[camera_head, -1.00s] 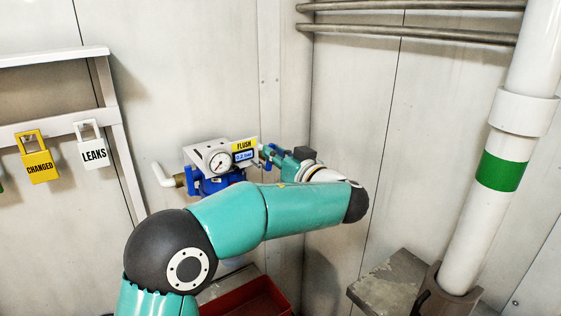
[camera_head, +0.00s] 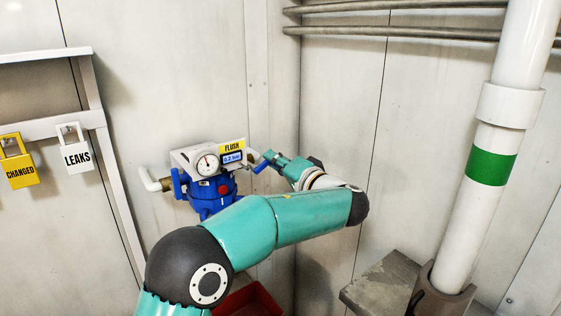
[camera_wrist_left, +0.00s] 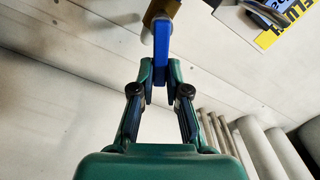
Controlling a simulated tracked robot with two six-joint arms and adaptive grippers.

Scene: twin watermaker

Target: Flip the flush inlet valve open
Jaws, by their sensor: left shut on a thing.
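The flush unit has a white panel with a round gauge (camera_head: 207,163) and a yellow FLUSH label (camera_head: 232,147), above a blue housing (camera_head: 210,192). A blue valve lever (camera_head: 261,167) is at its right side, by a pipe end. My left gripper (camera_head: 269,160) is shut on this lever near its end. In the left wrist view the lever (camera_wrist_left: 162,42) runs from a brass fitting (camera_wrist_left: 160,10) down between the fingertips (camera_wrist_left: 160,75). A second blue lever (camera_head: 177,184) stands upright on the left side of the unit. I cannot tell which valve is the inlet.
A yellow CHANGED tag (camera_head: 20,171) and a white LEAKS tag (camera_head: 76,156) hang from a white frame at left. A thick white pipe with a green band (camera_head: 491,166) stands at right. A red bin (camera_head: 250,301) is below my arm.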

